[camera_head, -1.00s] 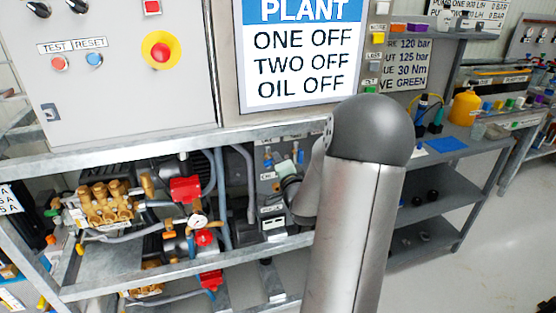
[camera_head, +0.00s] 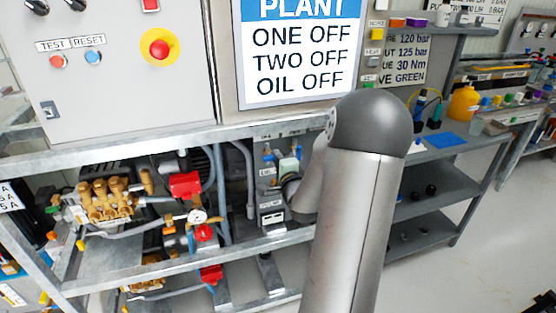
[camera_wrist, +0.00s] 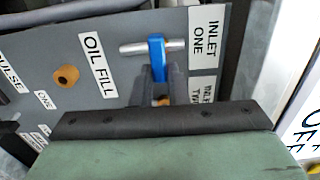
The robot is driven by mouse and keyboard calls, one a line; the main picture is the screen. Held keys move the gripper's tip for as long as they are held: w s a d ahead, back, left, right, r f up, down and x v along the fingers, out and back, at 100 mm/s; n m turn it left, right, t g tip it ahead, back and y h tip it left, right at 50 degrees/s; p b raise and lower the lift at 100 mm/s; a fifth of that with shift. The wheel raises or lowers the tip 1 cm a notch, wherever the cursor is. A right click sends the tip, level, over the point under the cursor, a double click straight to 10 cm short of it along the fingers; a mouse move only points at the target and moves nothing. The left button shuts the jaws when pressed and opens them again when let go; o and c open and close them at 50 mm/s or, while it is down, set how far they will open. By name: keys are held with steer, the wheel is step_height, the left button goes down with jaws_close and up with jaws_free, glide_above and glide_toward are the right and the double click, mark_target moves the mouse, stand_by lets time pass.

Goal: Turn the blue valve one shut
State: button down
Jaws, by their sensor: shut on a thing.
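The blue valve one handle (camera_wrist: 157,48) shows in the wrist view on a grey panel, beside the label INLET ONE (camera_wrist: 207,35). A silver bar crosses behind its upper part. My gripper (camera_wrist: 160,72) is shut on the lower part of the blue handle, one dark finger on each side. The gripper's wide body hides the panel below. In the head view, my arm's end reaches the grey panel (camera_head: 267,185) under the bench, and small blue parts show by it. My wrist and arm hide much of that area.
An OIL FILL label (camera_wrist: 97,63) and a tan knob (camera_wrist: 67,75) are left of the valve. In the head view, brass pumps (camera_head: 105,198), hoses and a red part (camera_head: 186,185) crowd the shelf on the left. The bench edge (camera_head: 140,150) runs above.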

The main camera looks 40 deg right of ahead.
steer(key=c, duration=1.4)
jaws_free()
steer(key=shift+c, duration=0.2)
steer(key=shift+s, duration=0.1)
steer(key=b+v, duration=1.6)
steer(key=v, duration=0.1)
steer(key=shift+s, duration=0.15)
